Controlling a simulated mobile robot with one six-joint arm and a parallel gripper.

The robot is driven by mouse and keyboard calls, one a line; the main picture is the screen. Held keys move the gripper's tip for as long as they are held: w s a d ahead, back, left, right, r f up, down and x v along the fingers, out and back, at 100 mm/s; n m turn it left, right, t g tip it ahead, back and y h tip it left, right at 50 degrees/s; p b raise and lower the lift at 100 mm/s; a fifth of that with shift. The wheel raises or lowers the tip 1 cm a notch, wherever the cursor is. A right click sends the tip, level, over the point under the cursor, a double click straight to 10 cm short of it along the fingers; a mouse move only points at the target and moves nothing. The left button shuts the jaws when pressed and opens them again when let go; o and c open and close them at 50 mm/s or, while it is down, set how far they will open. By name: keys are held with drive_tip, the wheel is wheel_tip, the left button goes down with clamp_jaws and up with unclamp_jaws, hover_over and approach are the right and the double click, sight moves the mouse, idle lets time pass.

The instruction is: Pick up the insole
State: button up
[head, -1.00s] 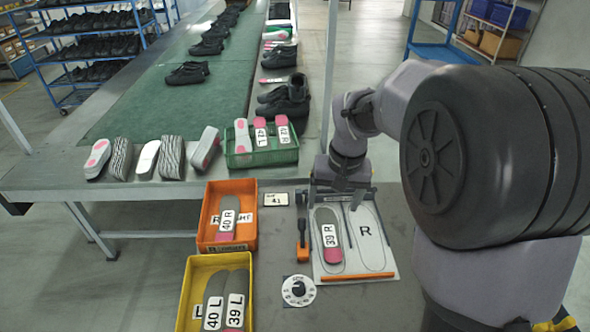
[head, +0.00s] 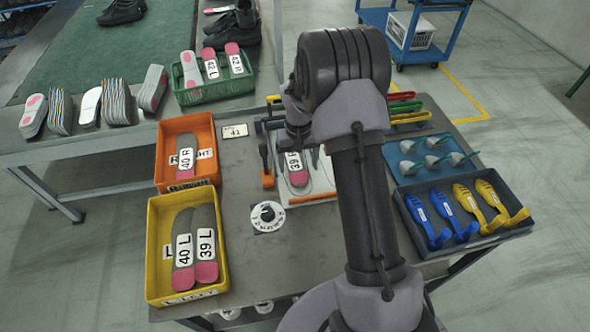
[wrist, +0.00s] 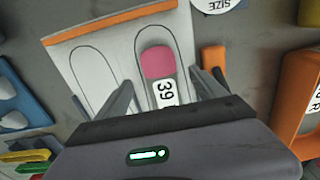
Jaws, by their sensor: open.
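The grey insole with a pink heel and a "39 R" label (head: 298,179) lies flat on the white outline board (head: 322,187), inside one of its two foot outlines. In the wrist view the insole (wrist: 158,63) shows its pink heel and the "39" label; its far part is hidden by my gripper. My gripper (wrist: 162,80) is open and empty, its fingers on either side of the insole with gaps to it. In the head view my arm covers much of the board.
An orange bin (head: 205,135) and a yellow bin (head: 153,255) with insoles stand left. A dial (head: 267,216), an orange-handled tool (head: 267,170) and a "41" card (head: 235,131) lie near the board. A blue tray (head: 430,153) and a dark bin (head: 409,218) stand right.

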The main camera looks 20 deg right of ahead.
sight(298, 173)
wheel_tip(298, 173, down, 4)
drive_tip(key=shift+w+f+b, duration=0.1)
drive_tip(key=shift+b, duration=0.7)
drive_tip(key=shift+c, duration=0.9)
drive_tip(key=c, duration=1.3)
